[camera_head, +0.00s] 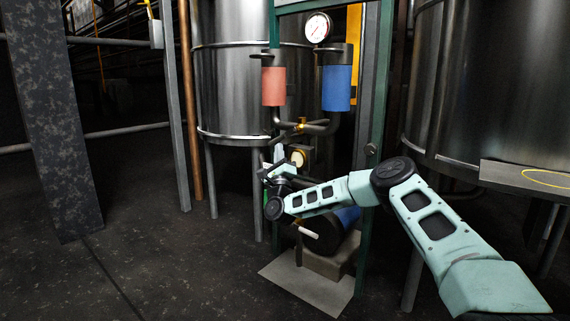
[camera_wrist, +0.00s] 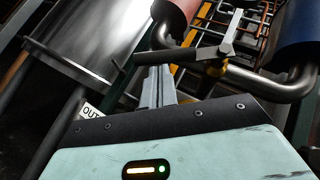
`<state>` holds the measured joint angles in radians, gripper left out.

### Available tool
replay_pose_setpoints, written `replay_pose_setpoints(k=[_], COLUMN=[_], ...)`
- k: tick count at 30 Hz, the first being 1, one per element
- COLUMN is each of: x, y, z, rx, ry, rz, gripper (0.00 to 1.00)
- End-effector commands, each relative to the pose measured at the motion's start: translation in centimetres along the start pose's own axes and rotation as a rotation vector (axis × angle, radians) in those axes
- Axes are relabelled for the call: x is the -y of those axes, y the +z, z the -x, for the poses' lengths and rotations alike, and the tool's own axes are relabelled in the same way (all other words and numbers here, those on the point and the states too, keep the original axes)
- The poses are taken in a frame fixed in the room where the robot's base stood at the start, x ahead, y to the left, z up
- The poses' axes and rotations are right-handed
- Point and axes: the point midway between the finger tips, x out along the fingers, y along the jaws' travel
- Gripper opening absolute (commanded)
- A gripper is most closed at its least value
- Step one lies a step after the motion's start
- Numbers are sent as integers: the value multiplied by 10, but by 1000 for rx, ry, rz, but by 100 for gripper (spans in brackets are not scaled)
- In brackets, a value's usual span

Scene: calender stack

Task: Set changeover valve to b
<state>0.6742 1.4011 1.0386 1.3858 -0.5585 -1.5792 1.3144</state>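The changeover valve has a brass body (camera_head: 301,127) on the pipe between a red canister (camera_head: 273,86) and a blue canister (camera_head: 337,88). In the wrist view its brass part (camera_wrist: 216,69) shows with a dark bar (camera_wrist: 180,54) reaching left and a pale grey arm (camera_wrist: 234,30) pointing up. My gripper (camera_head: 279,153) is below and left of the valve. In the wrist view my gripper's pale fingers (camera_wrist: 159,82) stand together, apparently shut, their tips just under the dark bar. I cannot tell whether they touch it. No position letters are readable.
A pressure gauge (camera_head: 317,27) sits above the canisters on a green frame (camera_head: 376,100). Steel tanks stand behind (camera_head: 230,75) and at right (camera_head: 480,85). A label reading "OUT" (camera_wrist: 92,112) is left of my fingers. A blue motor (camera_head: 345,218) is below my arm.

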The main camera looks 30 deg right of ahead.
Motion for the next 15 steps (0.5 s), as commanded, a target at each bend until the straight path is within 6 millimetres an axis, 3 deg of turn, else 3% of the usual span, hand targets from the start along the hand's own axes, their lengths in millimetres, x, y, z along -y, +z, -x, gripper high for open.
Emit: replay_pose_setpoints(k=[6, 10, 15], x=[-7, -4, -1], y=[8, 12, 18], z=[-11, -18, -27], rx=[0, 0, 0], ry=[-32, -122, -112], rz=[-22, -80, -76], gripper=[0, 0, 0])
